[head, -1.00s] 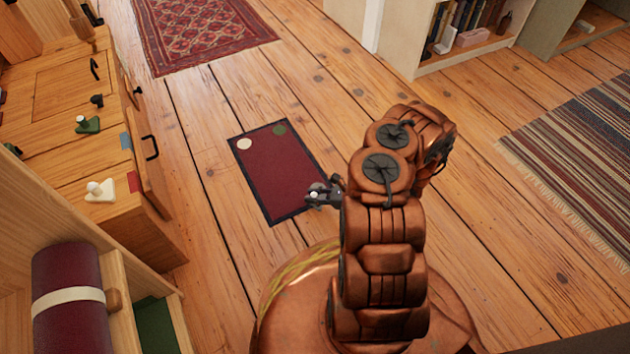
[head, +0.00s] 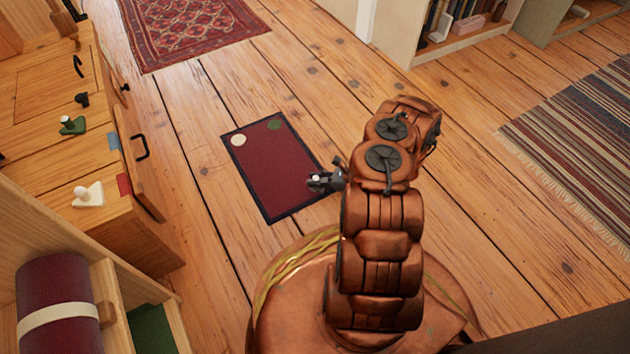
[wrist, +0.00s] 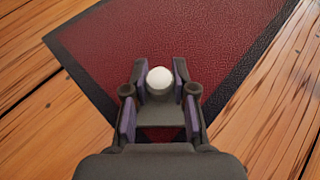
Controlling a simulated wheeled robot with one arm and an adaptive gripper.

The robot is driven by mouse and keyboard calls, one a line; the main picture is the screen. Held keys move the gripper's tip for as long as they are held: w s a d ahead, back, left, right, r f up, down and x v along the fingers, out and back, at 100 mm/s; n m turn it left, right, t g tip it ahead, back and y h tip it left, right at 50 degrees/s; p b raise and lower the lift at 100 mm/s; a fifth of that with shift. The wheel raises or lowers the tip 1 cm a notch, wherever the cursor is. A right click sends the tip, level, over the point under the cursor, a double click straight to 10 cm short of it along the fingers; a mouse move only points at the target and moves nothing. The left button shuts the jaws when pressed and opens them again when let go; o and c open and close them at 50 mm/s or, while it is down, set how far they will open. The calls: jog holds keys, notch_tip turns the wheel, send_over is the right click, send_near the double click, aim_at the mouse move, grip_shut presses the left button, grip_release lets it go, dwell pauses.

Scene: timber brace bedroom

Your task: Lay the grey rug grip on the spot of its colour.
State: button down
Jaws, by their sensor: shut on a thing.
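My gripper (head: 325,180) is held low over the right part of a dark red mat (head: 272,168) with a dark border on the floor. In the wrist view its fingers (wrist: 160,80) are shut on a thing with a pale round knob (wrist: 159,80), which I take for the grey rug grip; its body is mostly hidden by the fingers. The mat also fills the upper wrist view (wrist: 200,35). A cream spot (head: 238,140) and a green spot (head: 274,125) show at its far end. I see no grey spot; part of the mat is behind my arm.
A wooden chest on the left bears a white grip (head: 88,196) and a green grip (head: 72,125). A rolled red rug (head: 58,300) lies in front of it. A patterned rug (head: 190,30), a striped rug (head: 580,150) and shelves (head: 450,40) stand beyond clear floorboards.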

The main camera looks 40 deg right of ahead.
jog(key=shift+f, duration=0.1)
jog(key=c, duration=0.9)
grip_release()
jog(key=shift+c, duration=0.2)
